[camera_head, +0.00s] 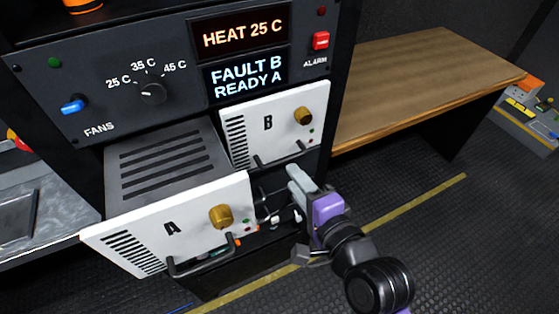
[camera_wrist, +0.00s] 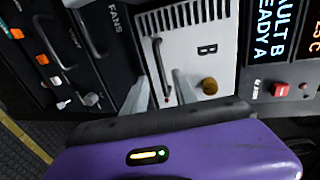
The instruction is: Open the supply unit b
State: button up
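Supply unit B (camera_head: 250,128) has a white front with a vent, a brass knob (camera_head: 303,116) and a dark bar handle (camera_head: 262,161). It sits well back from the pulled-out unit A. My gripper (camera_head: 298,179) is just below and in front of B's front in the head view. In the wrist view, B's front (camera_wrist: 207,62) faces me, with its handle (camera_wrist: 158,62) running lengthwise. My two grey fingers (camera_wrist: 162,90) are apart, one on each side of the handle's near end. I cannot tell whether they touch it.
Supply unit A (camera_head: 130,248) is slid far out at the left, its slotted top showing. Above are the fan dial (camera_head: 152,92), the "FAULT B / READY A" display (camera_head: 247,78) and a red alarm switch (camera_head: 320,41). A wooden bench (camera_head: 425,75) stands right. Floor at the right is clear.

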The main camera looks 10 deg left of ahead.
aim_at(281, 160)
jog(key=x, duration=0.7)
jog(key=shift+w+a+p, duration=0.2)
jog(key=shift+w+p, duration=0.05)
jog(key=shift+p, duration=0.15)
grip_shut()
jog(key=shift+f, duration=0.1)
dwell(1.0)
